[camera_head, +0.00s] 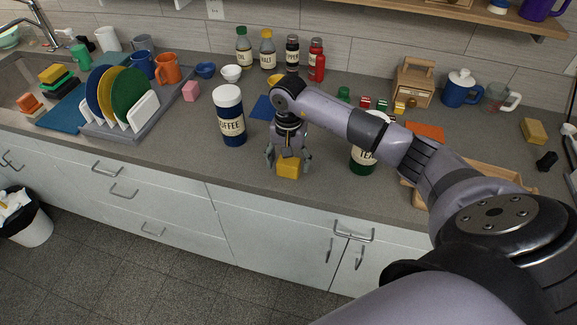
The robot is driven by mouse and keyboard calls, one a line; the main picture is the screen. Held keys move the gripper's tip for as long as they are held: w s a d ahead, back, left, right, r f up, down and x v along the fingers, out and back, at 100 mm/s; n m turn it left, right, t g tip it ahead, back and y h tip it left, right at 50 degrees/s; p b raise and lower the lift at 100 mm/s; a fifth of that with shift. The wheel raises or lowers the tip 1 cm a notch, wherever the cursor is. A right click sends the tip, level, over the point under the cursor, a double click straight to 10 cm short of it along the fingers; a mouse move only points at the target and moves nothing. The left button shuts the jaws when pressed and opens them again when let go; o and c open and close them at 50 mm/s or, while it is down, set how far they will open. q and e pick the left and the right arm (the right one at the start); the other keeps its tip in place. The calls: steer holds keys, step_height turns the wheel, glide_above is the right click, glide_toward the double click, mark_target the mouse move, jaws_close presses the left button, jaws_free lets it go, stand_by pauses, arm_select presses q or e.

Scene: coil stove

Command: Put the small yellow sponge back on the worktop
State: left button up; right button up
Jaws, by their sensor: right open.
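A small yellow sponge (289,169) is at the front of the grey worktop (205,165), near its edge. It appears to rest on the worktop, though its underside is hard to make out. My right gripper (288,166) points down over it, open, with a finger on each side of the sponge. The gripper covers the sponge's upper part. I cannot tell whether the fingers touch it. My left gripper is not in view.
A coffee canister (229,115) stands left of my right gripper, and a tea canister (364,160) stands to the right, partly behind my arm. A dish rack (140,115) with plates is at left. Another yellow sponge (533,131) lies far right. The worktop front between rack and coffee canister is clear.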

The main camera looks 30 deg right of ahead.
mark_target(288, 161)
step_height(288, 161, up, 9)
steer(key=b, duration=0.3)
steer(key=shift+r, duration=0.55)
